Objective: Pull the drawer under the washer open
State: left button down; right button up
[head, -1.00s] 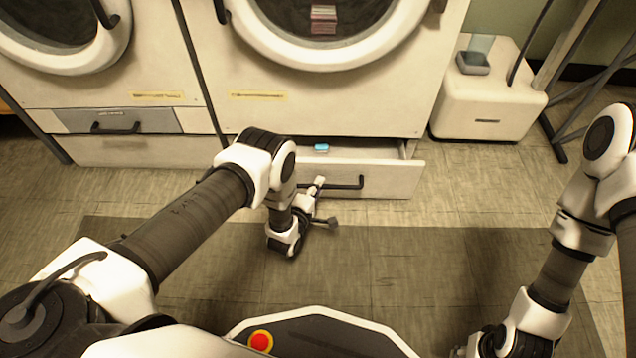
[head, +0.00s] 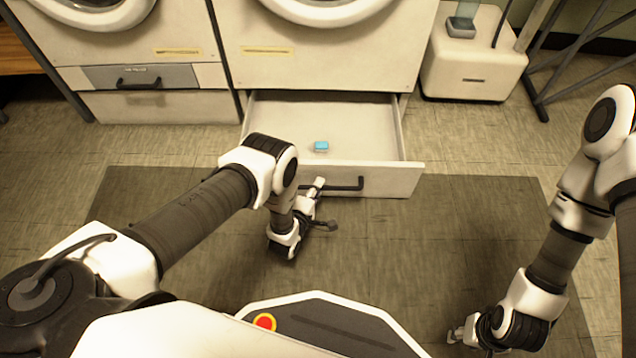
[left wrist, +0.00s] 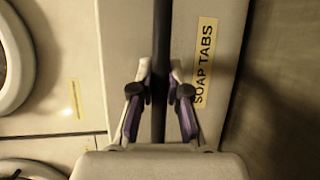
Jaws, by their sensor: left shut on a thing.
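The drawer (head: 395,180) under the right-hand washer (head: 335,52) stands well out from the cabinet, and its inside shows. A small blue box (head: 321,146) lies in it. My left gripper (head: 320,185) is at the left part of the drawer's dark bar handle (head: 348,184). In the left wrist view, the fingers of my left gripper (left wrist: 160,98) are shut around the handle (left wrist: 161,45), beside a yellow label reading SOAP TABS (left wrist: 204,65). My right gripper (head: 458,333) is low at the lower right, away from the drawer; its fingers are too small to read.
A second washer (head: 130,60) with a shut grey drawer (head: 140,78) stands at the left. A white box unit (head: 475,65) and a dark metal rack (head: 575,60) stand at the right. A dark mat (head: 420,250) covers the floor before the drawer.

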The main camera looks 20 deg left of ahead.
pick_arm(q)
jog(key=shift+s, duration=0.15)
jog(key=c, duration=1.1)
grip_release()
jog(key=shift+c, duration=0.2)
jog(key=v, duration=1.2)
jog(key=shift+d, duration=0.1)
